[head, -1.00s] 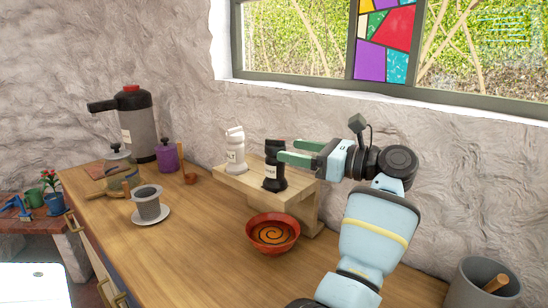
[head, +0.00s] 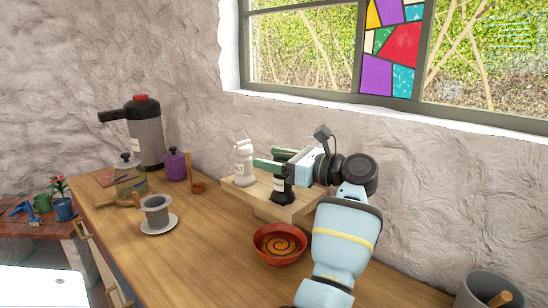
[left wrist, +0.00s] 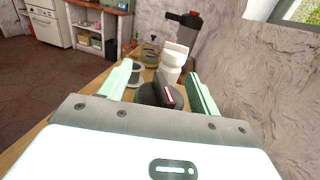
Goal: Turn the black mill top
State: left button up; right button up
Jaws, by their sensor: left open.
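The black mill (head: 281,193) with a pale label stands upright on the raised wooden stand (head: 246,199). My left gripper (head: 266,157) comes in from the right at the height of the mill's top. Its green fingers are open, one on either side of the top, and the near finger hides part of it in the head view. In the left wrist view the dark mill top (left wrist: 152,95) lies between the open fingers (left wrist: 159,70), with gaps visible. I cannot tell whether either finger touches it. My right gripper is not in view.
A white mill (head: 244,165) stands just left of the black one, close to my fingertips. A red bowl (head: 262,253) sits in front of the stand. A grey cup (head: 156,212) on a saucer and a large flask (head: 146,142) stand further left. The wall is close behind.

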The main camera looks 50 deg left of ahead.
pick_arm(q)
jog(key=c, duration=1)
jog(key=shift+f+m+t, duration=0.15)
jog(key=shift+m+t, duration=0.25)
jog(key=shift+t, duration=0.2)
jog(key=shift+w+m+t+y, duration=0.15)
jog(key=shift+m+t+y, duration=0.15)
jog(key=shift+m+t, duration=0.35)
jog(key=o, duration=1)
